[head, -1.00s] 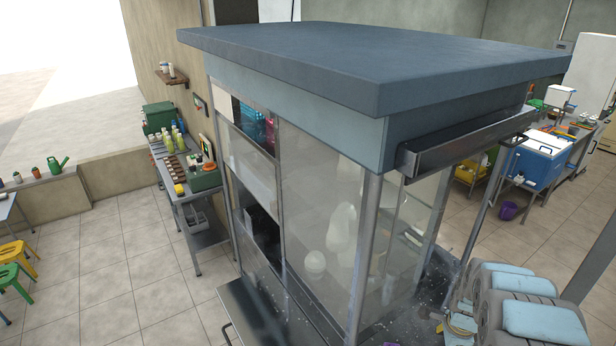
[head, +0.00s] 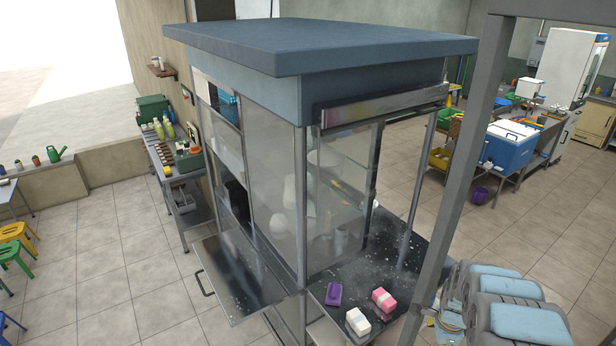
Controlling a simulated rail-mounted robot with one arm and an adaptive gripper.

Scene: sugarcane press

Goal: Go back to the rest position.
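My gripper and arm do not show in the head view, so I cannot see the gripper's state or whether it holds anything. In front of me stands a glass-sided booth with a flat blue-grey roof (head: 310,45). Its glass side panel (head: 275,175) is see-through, with pale shapes behind it. A dark counter (head: 345,275) at its right side carries a purple block (head: 333,293), a pink block (head: 384,300) and a white block (head: 358,321).
A grey post (head: 455,180) rises close on the right. Padded rounded shapes (head: 515,305) sit at the lower right. A metal shelf (head: 240,285) juts from the booth's front left. Tiled floor (head: 110,255) is open at left, beside stools (head: 15,245).

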